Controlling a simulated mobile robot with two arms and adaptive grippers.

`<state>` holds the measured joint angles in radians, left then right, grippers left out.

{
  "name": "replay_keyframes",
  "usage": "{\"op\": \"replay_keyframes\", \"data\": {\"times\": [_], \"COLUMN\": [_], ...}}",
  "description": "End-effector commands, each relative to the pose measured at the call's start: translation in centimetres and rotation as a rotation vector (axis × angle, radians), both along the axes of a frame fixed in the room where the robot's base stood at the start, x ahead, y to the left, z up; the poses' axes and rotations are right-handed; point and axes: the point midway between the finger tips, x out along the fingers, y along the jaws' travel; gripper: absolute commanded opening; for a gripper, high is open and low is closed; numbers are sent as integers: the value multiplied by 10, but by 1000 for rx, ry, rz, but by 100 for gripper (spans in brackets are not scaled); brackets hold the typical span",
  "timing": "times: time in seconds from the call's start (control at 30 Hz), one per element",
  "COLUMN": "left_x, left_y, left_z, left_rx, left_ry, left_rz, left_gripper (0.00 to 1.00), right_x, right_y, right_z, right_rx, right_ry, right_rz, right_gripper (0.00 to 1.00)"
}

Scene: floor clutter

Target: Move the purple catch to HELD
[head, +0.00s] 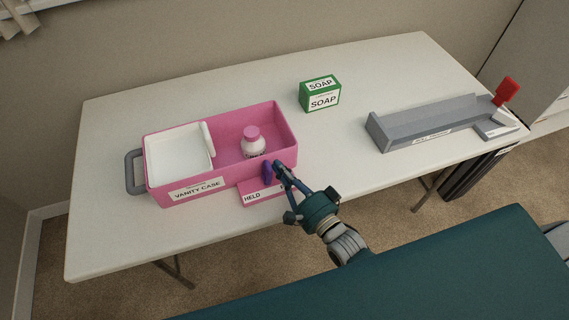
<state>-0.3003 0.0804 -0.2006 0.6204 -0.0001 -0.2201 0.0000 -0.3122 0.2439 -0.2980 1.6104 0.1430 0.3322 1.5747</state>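The pink vanity case (222,188) stands on the left part of the table. On its front, towards the right, is a pink plate (265,194) marked HELD at its left end; the rest of its marking is hidden behind my gripper. The purple catch (267,173) stands upright above this plate. My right gripper (278,168) is at the catch's right side, its fingertips touching it or very close. I cannot tell whether the fingers are shut on it. My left gripper is not in view.
A white bottle with a pink cap (253,142) stands inside the case, beside a white tray (178,157). A green soap box (320,94) stands behind, to the right. A grey trough (425,126) with a red handle (507,91) lies at right. The table (350,155) between is clear.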

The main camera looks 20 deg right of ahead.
Motion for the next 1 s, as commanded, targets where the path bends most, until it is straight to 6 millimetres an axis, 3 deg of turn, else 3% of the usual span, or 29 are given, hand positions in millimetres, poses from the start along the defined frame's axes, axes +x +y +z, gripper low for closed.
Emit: {"op": "replay_keyframes", "data": {"times": [0.03, 0.33, 0.57, 1.0], "left_x": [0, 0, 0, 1], "left_y": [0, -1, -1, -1], "left_z": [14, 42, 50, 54], "left_rx": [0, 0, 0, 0], "left_ry": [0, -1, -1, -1], "left_rz": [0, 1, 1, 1], "left_gripper": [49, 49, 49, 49], "right_x": [0, -1, -2, -3], "right_y": [4, 20, 30, 36], "right_z": [9, 13, 13, 11], "right_rx": [-39, -302, -440, -436], "right_ry": [-2, -19, -30, -31], "right_rz": [1, 0, 0, 0], "right_gripper": [0, 0, 0, 0]}}
